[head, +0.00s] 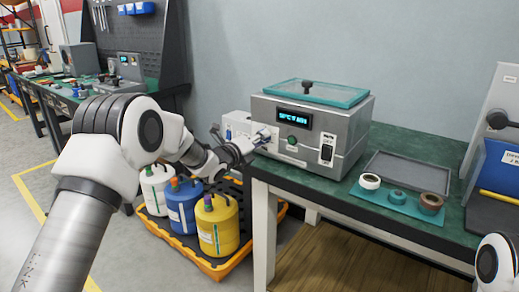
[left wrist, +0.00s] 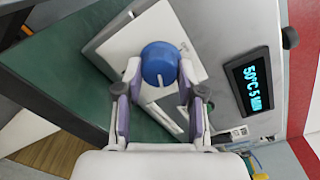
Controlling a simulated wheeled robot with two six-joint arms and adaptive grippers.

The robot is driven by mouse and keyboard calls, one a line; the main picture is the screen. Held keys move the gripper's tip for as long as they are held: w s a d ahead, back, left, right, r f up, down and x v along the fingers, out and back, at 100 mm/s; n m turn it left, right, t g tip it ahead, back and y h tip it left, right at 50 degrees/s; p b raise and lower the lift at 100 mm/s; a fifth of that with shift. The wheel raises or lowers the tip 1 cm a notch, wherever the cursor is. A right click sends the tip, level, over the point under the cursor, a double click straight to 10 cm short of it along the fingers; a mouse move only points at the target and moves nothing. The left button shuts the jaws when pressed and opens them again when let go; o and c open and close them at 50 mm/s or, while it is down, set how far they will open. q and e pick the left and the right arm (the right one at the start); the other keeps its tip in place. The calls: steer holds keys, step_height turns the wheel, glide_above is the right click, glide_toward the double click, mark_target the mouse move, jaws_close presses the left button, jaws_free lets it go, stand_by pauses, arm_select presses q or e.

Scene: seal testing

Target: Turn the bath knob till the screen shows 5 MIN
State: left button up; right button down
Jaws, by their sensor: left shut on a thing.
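The bath (head: 350,118) is a grey metal box with a teal-rimmed clear lid, on the green bench. Its screen (head: 293,115) is lit, and in the left wrist view the screen (left wrist: 249,86) reads 50°C 5 MIN. The round blue knob (left wrist: 160,58) has a white mark on its face and sits on a pale plate. My left gripper (left wrist: 159,78) is shut on the knob, one finger on each side. In the head view my left gripper (head: 260,139) is at the bath's left front and mostly hides the knob. My right gripper is out of view.
A green button (head: 291,140) and a socket panel (head: 327,149) are on the bath's front. A teal mat (head: 405,219) with several rings and a grey tray (head: 408,171) lie to the right. Several bottles stand in a yellow-edged tray (head: 224,270) below, left of the bench.

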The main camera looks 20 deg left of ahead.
arm_select(q)
steer(key=shift+w+a+r+m+b, duration=0.1)
steer(key=shift+r+m+b, duration=0.15)
steer(key=shift+m+b, duration=0.25)
steer(key=o, duration=1.2)
steer(key=shift+c, duration=0.2)
steer(key=shift+f, duration=0.15)
steer(key=v, duration=1.2)
